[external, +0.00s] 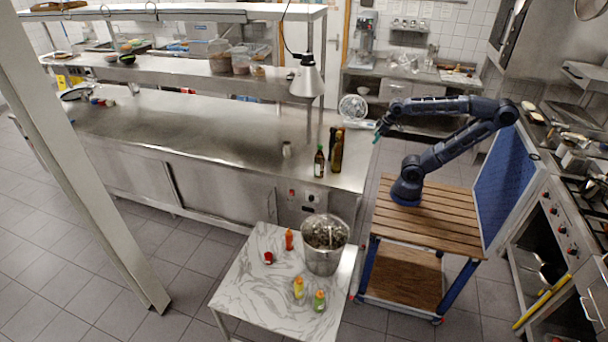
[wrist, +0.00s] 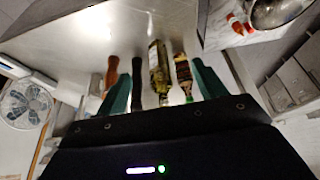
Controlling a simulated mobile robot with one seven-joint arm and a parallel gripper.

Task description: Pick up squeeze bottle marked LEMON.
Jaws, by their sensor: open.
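Two squeeze bottles stand near the front of the small marble-topped table: a yellow one (external: 298,287) and a yellow-green one (external: 319,301). Their print is too small to read, so I cannot tell which says LEMON. An orange-red bottle (external: 289,239) and a small red item (external: 268,257) are farther back on it. My gripper (external: 380,132) is open and empty, high near the counter's right end, well away from the table. Its green fingers (wrist: 161,72) are spread in the wrist view. Neither yellow bottle is clearly seen there.
A steel bucket (external: 325,252) stands on the marble table (external: 243,287), behind the yellow bottles. Dark glass bottles (external: 336,153) stand at the right end of the steel counter (external: 215,130), and also show beyond my fingers in the wrist view (wrist: 158,62). A fan (external: 353,108) is nearby.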

